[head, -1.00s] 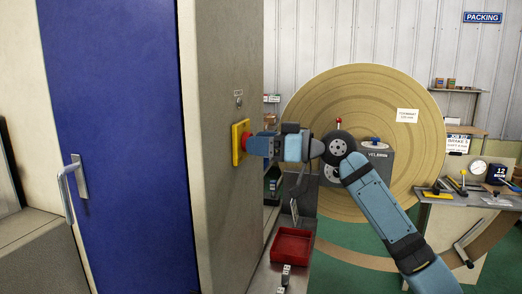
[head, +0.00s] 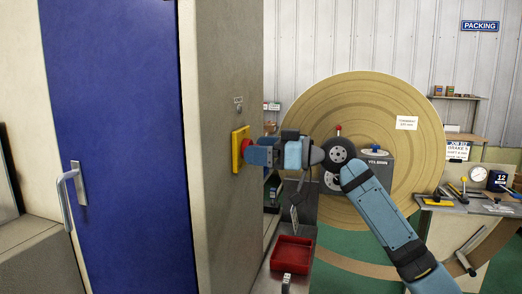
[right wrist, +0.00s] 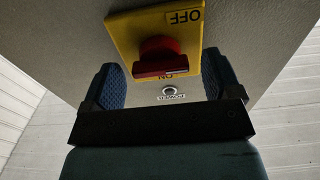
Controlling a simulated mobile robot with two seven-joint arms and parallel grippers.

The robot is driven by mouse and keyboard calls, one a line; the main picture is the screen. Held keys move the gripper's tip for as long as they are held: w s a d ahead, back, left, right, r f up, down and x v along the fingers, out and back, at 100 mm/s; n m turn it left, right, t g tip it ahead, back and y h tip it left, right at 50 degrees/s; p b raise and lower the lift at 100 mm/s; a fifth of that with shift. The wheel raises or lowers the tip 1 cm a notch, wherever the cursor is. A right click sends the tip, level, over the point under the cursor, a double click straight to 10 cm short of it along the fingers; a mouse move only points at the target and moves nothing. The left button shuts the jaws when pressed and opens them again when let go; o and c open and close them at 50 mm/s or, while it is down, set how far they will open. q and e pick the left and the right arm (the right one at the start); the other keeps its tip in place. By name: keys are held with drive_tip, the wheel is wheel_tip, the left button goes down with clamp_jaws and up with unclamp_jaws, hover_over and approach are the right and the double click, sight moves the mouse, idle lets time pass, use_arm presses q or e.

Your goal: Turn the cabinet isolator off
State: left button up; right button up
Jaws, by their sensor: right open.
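The isolator is a yellow plate (head: 236,149) with a red knob (head: 247,148) on the side face of the cabinet (head: 222,90). In the right wrist view the yellow plate (right wrist: 184,18) reads OFF at its top right and ON below the knob, both upside down. The red knob (right wrist: 157,60) has its bar lying roughly across the picture, close to the ON mark. My right gripper (head: 254,156) is at the knob. In the right wrist view its open fingers (right wrist: 160,80) stand either side of the knob, with gaps showing. My left gripper is out of view.
A round socket labelled POWER (right wrist: 169,90) is beside the plate. The cabinet's blue door (head: 115,130) has a long handle (head: 68,195). Right of the cabinet, a red tray (head: 291,254) sits on a bench below my arm. A large tan reel (head: 385,100) stands behind.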

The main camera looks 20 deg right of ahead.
drive_tip(key=b+v, duration=0.1)
drive_tip(key=v, duration=1.2)
drive_tip(key=shift+s+d, duration=0.25)
drive_tip(key=shift+d, duration=0.1)
